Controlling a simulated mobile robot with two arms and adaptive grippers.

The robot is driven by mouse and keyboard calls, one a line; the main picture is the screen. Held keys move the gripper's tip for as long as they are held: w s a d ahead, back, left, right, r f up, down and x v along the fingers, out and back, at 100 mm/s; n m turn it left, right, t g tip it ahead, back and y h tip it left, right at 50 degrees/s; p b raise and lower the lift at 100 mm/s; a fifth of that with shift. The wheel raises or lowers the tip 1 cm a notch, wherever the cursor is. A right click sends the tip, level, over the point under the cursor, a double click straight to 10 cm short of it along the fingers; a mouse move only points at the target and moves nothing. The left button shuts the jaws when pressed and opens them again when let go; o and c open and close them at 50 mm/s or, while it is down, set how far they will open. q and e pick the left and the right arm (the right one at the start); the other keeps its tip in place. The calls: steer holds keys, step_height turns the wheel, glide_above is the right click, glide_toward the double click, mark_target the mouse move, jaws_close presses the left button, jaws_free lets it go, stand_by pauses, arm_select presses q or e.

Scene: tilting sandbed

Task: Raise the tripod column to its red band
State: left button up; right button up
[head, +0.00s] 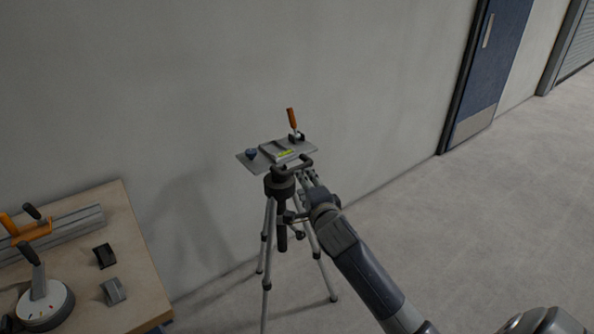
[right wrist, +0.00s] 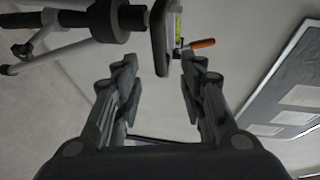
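The tripod (head: 267,245) stands on the floor near the wall, upright with its legs spread. Its dark head (head: 281,182) carries a flat grey plate (head: 250,163). The dark lower end of the column (head: 282,238) hangs between the legs; I see no red band. My right gripper (head: 308,172) is at the right of the tripod head. In the right wrist view its fingers (right wrist: 160,68) are apart with nothing gripped. There the tripod (right wrist: 90,25) lies sideways at the top left, and the plate (right wrist: 161,40) shows beyond the fingertips. My left gripper is not in view.
A wooden table (head: 135,260) with clamps and a round device (head: 45,302) stands at left. The wall (head: 190,80) is close behind; the floor at right is clear.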

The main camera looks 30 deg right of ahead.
mark_target(297, 167)
steer(key=x, duration=1)
steer(key=shift+w+f, duration=0.15)
steer(key=shift+w, duration=0.15)
jaws_close()
